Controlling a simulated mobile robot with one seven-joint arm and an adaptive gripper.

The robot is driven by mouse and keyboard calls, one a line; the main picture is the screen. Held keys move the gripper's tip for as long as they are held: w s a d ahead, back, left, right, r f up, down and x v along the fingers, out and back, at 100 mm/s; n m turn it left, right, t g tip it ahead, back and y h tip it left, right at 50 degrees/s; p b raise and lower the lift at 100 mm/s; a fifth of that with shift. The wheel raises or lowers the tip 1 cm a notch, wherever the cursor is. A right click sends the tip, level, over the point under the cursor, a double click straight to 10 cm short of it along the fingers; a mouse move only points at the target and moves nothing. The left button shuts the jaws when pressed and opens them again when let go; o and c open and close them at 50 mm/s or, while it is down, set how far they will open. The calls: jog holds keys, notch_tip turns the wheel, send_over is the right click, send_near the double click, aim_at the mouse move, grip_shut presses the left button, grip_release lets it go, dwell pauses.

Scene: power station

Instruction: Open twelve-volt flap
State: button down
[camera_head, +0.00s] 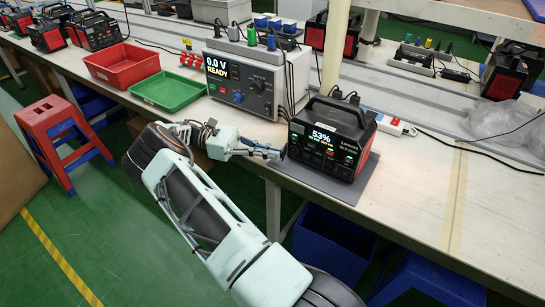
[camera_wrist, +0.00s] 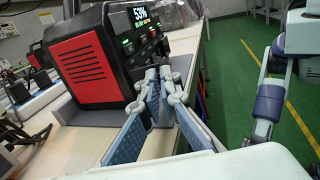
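The power station (camera_head: 326,138) is a black box with red side panels and a top handle. It stands on a grey mat (camera_head: 352,190) near the bench's front edge, its lit screen reading 53%. In the wrist view the power station (camera_wrist: 88,62) shows its red side, with its front seen at a steep angle. The twelve-volt flap is too small to tell apart on the front panel. My gripper (camera_head: 280,153) is just left of the lower front panel; contact cannot be told. In the wrist view my gripper (camera_wrist: 160,78) has its fingertips together, with nothing visible between them.
A test unit (camera_head: 246,80) reading READY stands behind and left of the power station. A green tray (camera_head: 168,91) and a red tray (camera_head: 121,66) lie farther left. A white power strip (camera_head: 393,125) is behind right. The bench's right front is clear.

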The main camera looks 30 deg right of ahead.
jog(key=shift+w+r+m+g+y, duration=0.1)
jog(key=shift+w+m+g+y, duration=0.15)
jog(key=shift+m+g+y, duration=0.45)
jog(key=c, duration=2.2)
grip_release()
notch_tip(320, 180, up, 10)
jog(key=shift+o, duration=0.5)
